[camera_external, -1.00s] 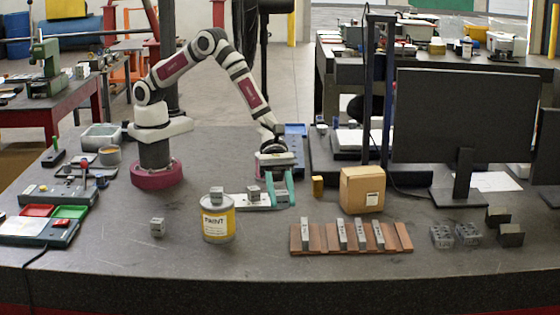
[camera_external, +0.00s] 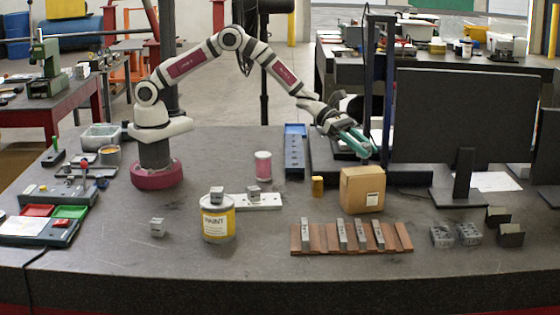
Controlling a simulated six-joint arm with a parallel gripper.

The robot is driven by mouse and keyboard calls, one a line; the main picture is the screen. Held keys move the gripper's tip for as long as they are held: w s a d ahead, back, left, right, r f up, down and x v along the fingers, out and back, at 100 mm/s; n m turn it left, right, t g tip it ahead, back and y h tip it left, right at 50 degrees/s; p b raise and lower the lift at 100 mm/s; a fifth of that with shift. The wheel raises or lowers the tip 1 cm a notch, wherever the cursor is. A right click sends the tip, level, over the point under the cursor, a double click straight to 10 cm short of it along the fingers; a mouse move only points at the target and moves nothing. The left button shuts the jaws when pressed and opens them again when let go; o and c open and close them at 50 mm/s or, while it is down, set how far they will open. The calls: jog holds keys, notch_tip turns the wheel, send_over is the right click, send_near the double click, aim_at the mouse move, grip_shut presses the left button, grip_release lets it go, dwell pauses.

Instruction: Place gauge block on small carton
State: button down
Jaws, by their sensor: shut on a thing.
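The small carton (camera_external: 362,192) is a brown box with a white label, standing right of the table's middle. My gripper (camera_external: 359,144) has teal fingers and is above the carton, tilted down to the right and apart from its top. It is shut on the gauge block, which the fingers mostly hide.
A dark monitor (camera_external: 450,115) and a tall dark blue post (camera_external: 389,80) stand close by the gripper. A brown rack (camera_external: 350,238) with several grey bars lies in front. A pink jar (camera_external: 263,166) and a blue tray (camera_external: 294,150) are behind the plate.

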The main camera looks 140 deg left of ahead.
aim_at(363, 171)
jog(key=f, duration=0.4)
jog(key=shift+a+f, duration=0.1)
jog(key=shift+a, duration=0.1)
jog(key=shift+f, duration=0.15)
jog(key=c, duration=0.5)
grip_release()
